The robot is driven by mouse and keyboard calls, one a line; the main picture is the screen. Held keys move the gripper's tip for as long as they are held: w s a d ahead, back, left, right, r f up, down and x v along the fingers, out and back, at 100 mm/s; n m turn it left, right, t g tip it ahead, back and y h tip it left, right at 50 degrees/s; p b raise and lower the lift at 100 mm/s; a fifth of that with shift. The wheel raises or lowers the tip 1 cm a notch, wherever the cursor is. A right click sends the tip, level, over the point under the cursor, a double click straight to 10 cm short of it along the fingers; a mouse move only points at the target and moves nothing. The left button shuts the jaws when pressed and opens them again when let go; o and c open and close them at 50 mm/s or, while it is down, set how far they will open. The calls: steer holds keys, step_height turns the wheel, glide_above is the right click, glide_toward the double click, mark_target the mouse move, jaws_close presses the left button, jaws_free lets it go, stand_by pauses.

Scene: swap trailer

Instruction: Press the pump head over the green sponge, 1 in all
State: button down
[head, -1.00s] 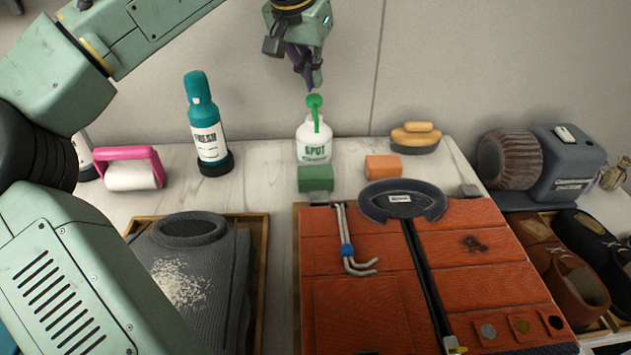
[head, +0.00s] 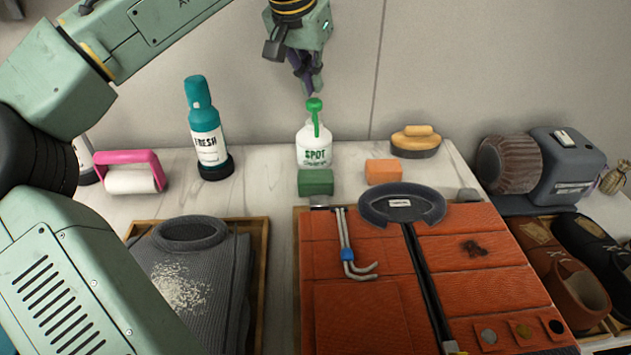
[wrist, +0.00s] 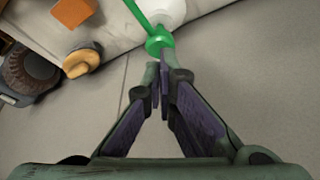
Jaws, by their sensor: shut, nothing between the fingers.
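The white pump bottle (head: 313,150), labelled SPOT, stands upright on the pale counter. Its green pump head (head: 314,104) has a nozzle that points toward the near side. The green sponge (head: 315,182) lies in front of the bottle, below the nozzle. My gripper (head: 309,92) is shut and empty, its fingertips just above the pump head; I cannot tell whether they touch. In the wrist view my gripper (wrist: 160,88) points at the green pump head (wrist: 158,40), with the white bottle (wrist: 168,12) partly hidden behind it. The green sponge is not in the wrist view.
An orange sponge (head: 383,171) and a brush (head: 415,141) stand right of the bottle. A teal bottle (head: 207,135) and a pink-handled lint roller (head: 130,172) stand left.

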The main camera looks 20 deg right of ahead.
mark_target(315, 100)
steer(key=shift+f+b, duration=0.75)
steer(key=shift+f, duration=0.8)
steer(key=shift+r, duration=0.15)
steer(key=shift+r+p, duration=1.35)
steer(key=shift+p, duration=0.05)
step_height(315, 100, up, 6)
steer(key=p, duration=0.6)
